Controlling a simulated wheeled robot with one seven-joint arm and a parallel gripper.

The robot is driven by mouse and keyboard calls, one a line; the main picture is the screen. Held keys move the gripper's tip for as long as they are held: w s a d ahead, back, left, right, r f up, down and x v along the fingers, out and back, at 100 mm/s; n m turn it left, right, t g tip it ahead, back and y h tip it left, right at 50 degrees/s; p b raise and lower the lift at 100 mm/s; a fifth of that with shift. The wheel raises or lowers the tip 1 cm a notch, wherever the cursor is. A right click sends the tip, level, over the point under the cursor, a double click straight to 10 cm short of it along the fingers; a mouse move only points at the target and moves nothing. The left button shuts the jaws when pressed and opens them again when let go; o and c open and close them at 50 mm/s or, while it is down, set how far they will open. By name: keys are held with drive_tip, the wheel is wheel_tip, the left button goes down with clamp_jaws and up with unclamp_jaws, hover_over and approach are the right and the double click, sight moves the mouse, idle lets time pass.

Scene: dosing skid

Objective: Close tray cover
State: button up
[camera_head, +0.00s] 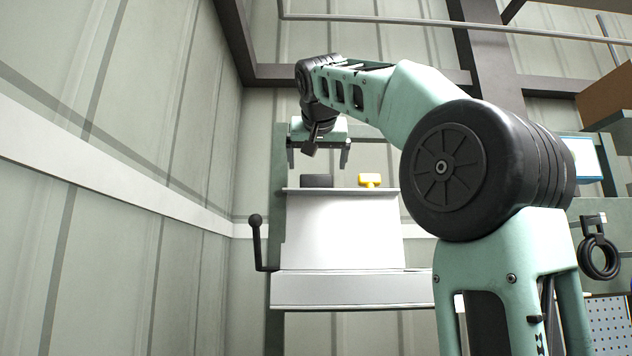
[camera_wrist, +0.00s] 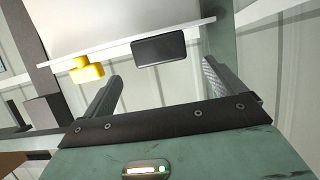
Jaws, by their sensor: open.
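A white box-like unit with a broad front panel (camera_head: 340,230) stands ahead; I cannot tell which part of it is the tray cover or how far it is open. A black block (camera_head: 317,181) and a yellow T-shaped piece (camera_head: 369,180) sit along its top edge. My gripper (camera_head: 318,160) is open and empty, pointing down just above that edge. In the wrist view the black block (camera_wrist: 159,48) lies beyond the gap between the fingers (camera_wrist: 163,72), and the yellow piece (camera_wrist: 87,70) is left of it. Neither is visibly touched.
A black lever with a ball knob (camera_head: 256,240) rises at the unit's left side. A white ledge (camera_head: 350,290) runs below the panel. A corrugated wall (camera_head: 110,150) is close on the left. A black ring on a bracket (camera_head: 599,257) and a small screen (camera_head: 581,157) are at right.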

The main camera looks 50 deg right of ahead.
sight(316, 175)
drive_tip(key=p+x, duration=0.2)
drive_tip(key=x, duration=0.7)
drive_tip(key=shift+r, duration=0.1)
